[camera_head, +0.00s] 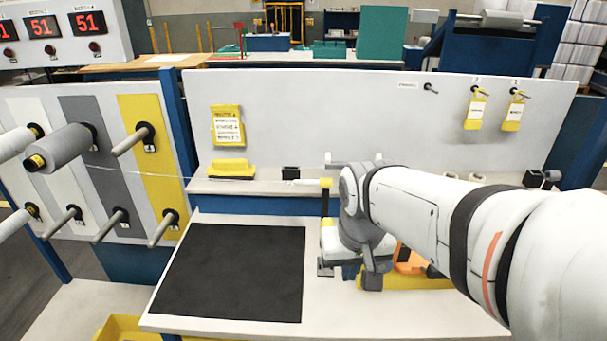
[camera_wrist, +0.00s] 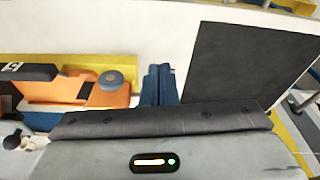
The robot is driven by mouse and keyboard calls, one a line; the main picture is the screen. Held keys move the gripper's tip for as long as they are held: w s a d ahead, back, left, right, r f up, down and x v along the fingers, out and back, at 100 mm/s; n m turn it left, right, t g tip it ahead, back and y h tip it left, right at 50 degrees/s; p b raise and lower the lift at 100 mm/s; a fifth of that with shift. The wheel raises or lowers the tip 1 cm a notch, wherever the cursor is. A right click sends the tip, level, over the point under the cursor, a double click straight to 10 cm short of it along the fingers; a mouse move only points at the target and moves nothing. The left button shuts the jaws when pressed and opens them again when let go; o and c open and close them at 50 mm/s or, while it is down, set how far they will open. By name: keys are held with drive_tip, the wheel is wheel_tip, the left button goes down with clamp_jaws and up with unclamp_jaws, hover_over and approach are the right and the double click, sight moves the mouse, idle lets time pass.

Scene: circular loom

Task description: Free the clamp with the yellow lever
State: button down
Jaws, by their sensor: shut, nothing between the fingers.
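A small yellow piece (camera_head: 325,183) sits atop a dark post at the front of the shelf, left of my arm. I cannot tell whether it is the clamp's yellow lever. Another yellow patch (camera_head: 328,222) shows lower, beside my wrist. My gripper (camera_head: 350,273) points down over the white table, right of the black mat (camera_head: 230,272), and is mostly hidden behind my wrist. In the wrist view its blue fingers (camera_wrist: 158,86) are together, with nothing between them. An orange tool (camera_wrist: 105,92) with a grey knob lies left of the fingers there, apart from them.
A thread runs from the grey spool (camera_head: 62,148) on the left rack towards the yellow piece. A yellow block (camera_head: 231,167) and a black holder (camera_head: 290,172) stand on the shelf. Yellow tags (camera_head: 475,112) hang on the back panel. The black mat is bare.

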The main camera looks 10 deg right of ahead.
drive_tip(key=w+m+g+p, duration=0.1)
drive_tip(key=w+p, duration=0.1)
drive_tip(key=w, duration=0.6)
drive_tip(key=w+d+r+m+g+p, duration=0.1)
drive_tip(key=w+p, duration=0.1)
drive_tip(key=w, duration=0.7)
drive_tip(key=w+m+g+p, duration=0.1)
drive_tip(key=w+p, duration=0.2)
drive_tip(key=w, duration=0.5)
drive_tip(key=shift+w+d+r+m, duration=0.2)
drive_tip(key=shift+w+r+m, duration=0.05)
drive_tip(key=shift+r+m, duration=0.15)
drive_tip(key=shift+h, duration=0.3)
wheel_tip(320, 180, down, 10)
drive_tip(key=s+p, duration=0.1)
drive_tip(key=shift+d+p, duration=0.2)
drive_tip(key=shift+p, duration=0.1)
drive_tip(key=shift+s, duration=0.1)
